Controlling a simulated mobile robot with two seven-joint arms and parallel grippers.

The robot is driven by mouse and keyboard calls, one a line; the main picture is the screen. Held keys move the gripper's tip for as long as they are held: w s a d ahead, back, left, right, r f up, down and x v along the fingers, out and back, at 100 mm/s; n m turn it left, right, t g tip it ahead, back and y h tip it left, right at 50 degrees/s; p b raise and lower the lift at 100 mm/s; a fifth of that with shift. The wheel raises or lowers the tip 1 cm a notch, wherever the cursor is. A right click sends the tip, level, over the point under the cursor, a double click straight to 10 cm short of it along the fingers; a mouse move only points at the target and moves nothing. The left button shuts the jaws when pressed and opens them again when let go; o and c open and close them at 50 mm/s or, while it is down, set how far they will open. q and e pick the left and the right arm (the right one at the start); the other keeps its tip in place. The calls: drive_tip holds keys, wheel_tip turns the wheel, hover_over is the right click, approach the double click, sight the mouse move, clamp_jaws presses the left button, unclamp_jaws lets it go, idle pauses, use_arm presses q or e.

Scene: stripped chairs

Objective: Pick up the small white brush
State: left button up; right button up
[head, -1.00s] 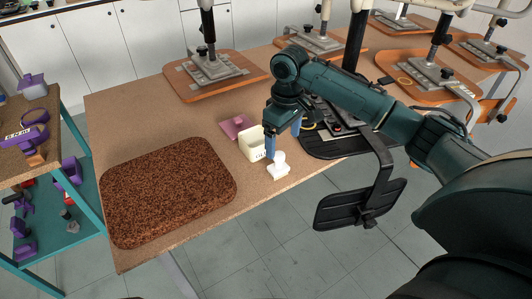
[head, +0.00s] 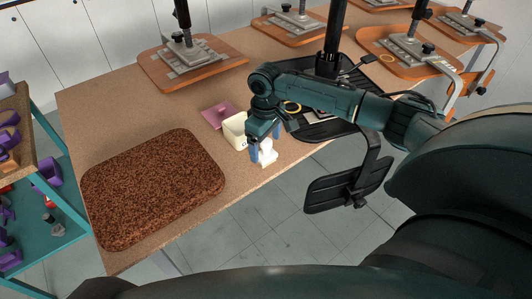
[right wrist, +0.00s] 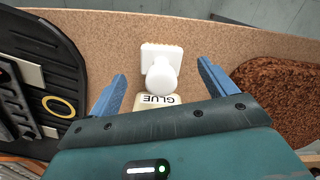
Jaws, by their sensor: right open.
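The small white brush (head: 266,152) stands near the front edge of the wooden table. It has a round knob and a ribbed, rectangular base, seen clearly in the right wrist view (right wrist: 162,72). My right gripper (head: 264,149) is over it, pointing down. In the right wrist view its two blue fingers (right wrist: 160,88) are spread apart, one on each side of the brush, with gaps on both sides. The knob lies between the fingers and the base a little beyond them. My left gripper is not in view.
A cream glue container (head: 233,131) stands just behind the brush, close to my gripper. A mauve block (head: 217,114) lies behind it. A brown textured cushion (head: 150,187) is on the left of the table.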

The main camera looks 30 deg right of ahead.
sight(266, 150)
drive_tip(key=shift+f, duration=1.5)
drive_tip(key=shift+c, duration=0.3)
drive_tip(key=c, duration=1)
